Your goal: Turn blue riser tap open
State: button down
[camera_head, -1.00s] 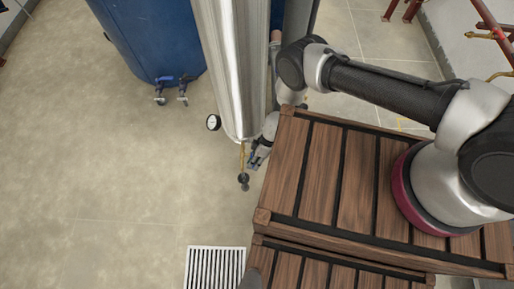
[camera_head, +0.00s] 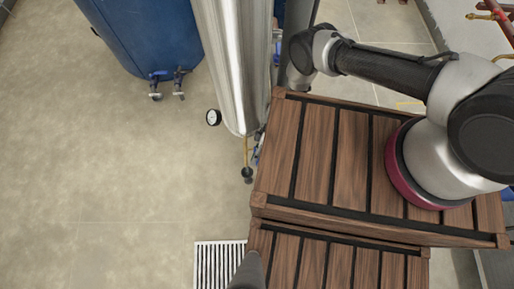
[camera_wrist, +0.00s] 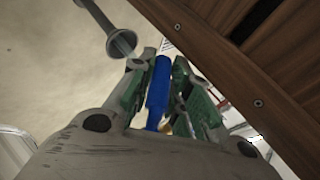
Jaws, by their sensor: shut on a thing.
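In the wrist view my gripper (camera_wrist: 164,84) is shut on a long blue handle (camera_wrist: 158,92), which lies lengthwise between its green-padded fingers. I take this handle to be the blue riser tap's lever; the tap body and riser behind it are hidden. In the head view the gripper is almost wholly hidden behind the wooden slatted platform and the steel cylinder. How far the tap is turned cannot be told.
A steel cylinder (camera_head: 229,60) with a gauge (camera_head: 213,117) stands close to the wooden platform (camera_head: 318,150). The platform edge is very near the gripper in the wrist view. A blue tank (camera_head: 145,35) stands behind left. Floor at left is clear.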

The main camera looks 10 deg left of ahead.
jog(key=c, duration=1.3)
grip_release()
jog(key=shift+c, duration=0.2)
